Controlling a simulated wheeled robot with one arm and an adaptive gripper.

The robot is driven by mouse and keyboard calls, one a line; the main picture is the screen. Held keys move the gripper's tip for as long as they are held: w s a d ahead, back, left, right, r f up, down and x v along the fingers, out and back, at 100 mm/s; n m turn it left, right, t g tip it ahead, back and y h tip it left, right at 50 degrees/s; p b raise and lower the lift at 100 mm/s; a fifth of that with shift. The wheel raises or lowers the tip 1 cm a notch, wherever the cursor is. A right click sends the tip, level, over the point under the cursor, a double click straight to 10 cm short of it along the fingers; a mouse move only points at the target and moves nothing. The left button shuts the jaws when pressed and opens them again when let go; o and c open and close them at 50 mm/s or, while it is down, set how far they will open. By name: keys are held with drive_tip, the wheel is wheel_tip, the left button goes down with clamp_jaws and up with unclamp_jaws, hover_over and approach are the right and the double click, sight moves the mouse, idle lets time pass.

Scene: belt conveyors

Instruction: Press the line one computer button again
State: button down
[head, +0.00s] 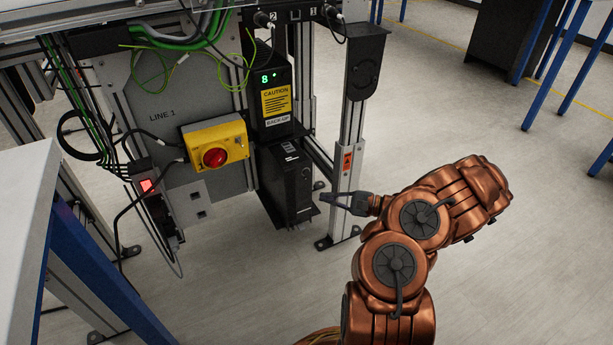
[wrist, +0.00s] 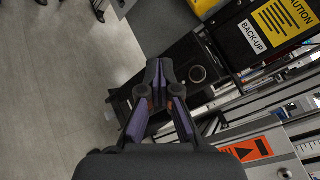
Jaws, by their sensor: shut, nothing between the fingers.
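A black computer box (head: 290,188) stands low on the frame beside the grey LINE 1 panel (head: 160,108). In the wrist view, the box (wrist: 170,52) has a dark round button (wrist: 197,74) with a pale ring on its face. My gripper (head: 322,197) is shut and empty, just right of the box in the head view. In the wrist view, my gripper's fingertips (wrist: 160,66) overlap the box's face, left of the round button. Whether they touch the box, I cannot tell.
A black back-up unit (head: 270,90) with a yellow caution label and green display sits above the box. A yellow box with a red knob (head: 215,157) and a lit red switch (head: 146,185) are to the left. A metal post (head: 350,150) stands close behind my gripper.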

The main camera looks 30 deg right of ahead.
drive_tip(key=w+b, duration=0.3)
drive_tip(key=w, duration=0.5)
drive_tip(key=shift+w+d, duration=0.3)
drive_tip(key=shift+w, duration=0.1)
drive_tip(key=shift+w+d+b, duration=0.1)
drive_tip(key=shift+w+b, duration=0.3)
drive_tip(key=shift+w, duration=0.35)
idle(2.2)
drive_tip(key=shift+s, duration=0.15)
drive_tip(key=shift+s+p, duration=0.3)
drive_tip(key=shift+s, duration=0.35)
drive_tip(key=shift+r, duration=0.1)
drive_tip(key=shift+s+a+p, duration=0.15)
drive_tip(key=shift+s+p, duration=0.4)
drive_tip(key=shift+s, duration=0.7)
drive_tip(key=shift+s+a+p, duration=0.15)
drive_tip(key=shift+s+p, duration=0.35)
drive_tip(key=shift+s, duration=0.75)
